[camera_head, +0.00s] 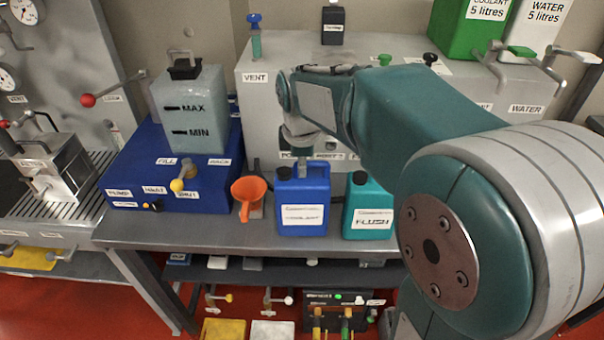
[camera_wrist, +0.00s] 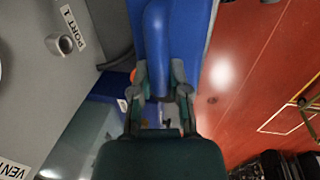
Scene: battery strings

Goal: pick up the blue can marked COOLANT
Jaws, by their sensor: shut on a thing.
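The blue can (camera_head: 303,190) with a white label that seems to read COOLANT stands upright at the front of the grey bench (camera_head: 170,228). Its black cap is at the top left. My gripper (camera_head: 303,162) comes down on it from above in the head view. In the wrist view, the two fingers of my gripper (camera_wrist: 160,85) are closed on the blue handle of the can (camera_wrist: 158,45). I cannot tell whether the can's base touches the bench. My arm hides part of the bench to the right.
A teal can marked FLUSH (camera_head: 368,212) stands close on the right. An orange funnel (camera_head: 248,192) is close on the left, beside a blue unit (camera_head: 130,170) bearing a grey MAX/MIN tank (camera_head: 193,105). A grey cabinet (camera_head: 255,120) with ports stands behind.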

